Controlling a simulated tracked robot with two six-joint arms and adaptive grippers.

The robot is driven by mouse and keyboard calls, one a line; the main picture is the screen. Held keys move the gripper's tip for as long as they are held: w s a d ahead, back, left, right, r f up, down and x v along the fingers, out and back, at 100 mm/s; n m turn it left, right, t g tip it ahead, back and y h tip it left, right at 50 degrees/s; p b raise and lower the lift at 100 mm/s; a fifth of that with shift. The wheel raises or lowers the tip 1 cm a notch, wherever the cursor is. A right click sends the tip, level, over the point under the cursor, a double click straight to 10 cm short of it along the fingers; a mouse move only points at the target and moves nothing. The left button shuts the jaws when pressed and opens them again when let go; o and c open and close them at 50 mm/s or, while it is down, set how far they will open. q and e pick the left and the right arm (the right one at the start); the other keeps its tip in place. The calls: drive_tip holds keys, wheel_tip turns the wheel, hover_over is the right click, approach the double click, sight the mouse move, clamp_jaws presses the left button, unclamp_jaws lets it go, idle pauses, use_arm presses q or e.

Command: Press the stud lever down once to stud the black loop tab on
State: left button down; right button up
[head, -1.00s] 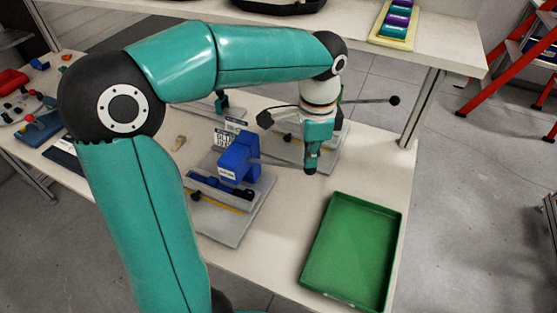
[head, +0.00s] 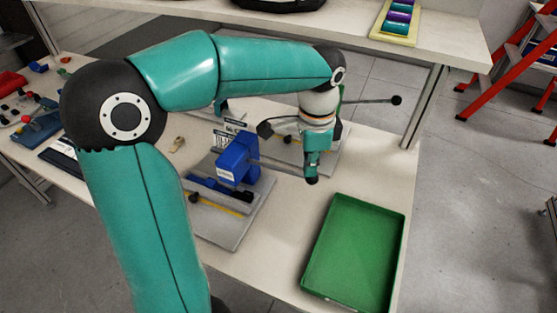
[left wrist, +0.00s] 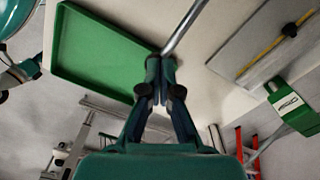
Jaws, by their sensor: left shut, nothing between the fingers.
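A blue press (head: 238,160) stands on a grey base plate (head: 222,236) in the middle of the table. Its thin metal lever (head: 280,167) reaches right and slopes down towards my left gripper (head: 312,180). My left gripper is shut with nothing held, its fingertips at the lever's outer end. In the left wrist view the lever (left wrist: 185,28) runs to the shut fingertips (left wrist: 160,62); the fingers hide its end, so I cannot tell whether they touch. A dark strip (head: 236,190) lies on the blue press's base; I cannot tell whether it is the black loop tab.
A green tray (head: 306,268) lies at the table's front right. Behind my left gripper is a second press on a grey plate, partly hidden, with a lever ending in a black knob (head: 396,100). Its green body (left wrist: 293,108) shows in the left wrist view. A shelf stands behind.

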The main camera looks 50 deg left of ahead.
use_arm(q)
drive_tip(key=shift+f+b, duration=1.3)
drive_tip(key=shift+f, duration=0.6)
wheel_tip(320, 180, up, 14)
drive_tip(key=p, duration=1.2)
idle(0.5)
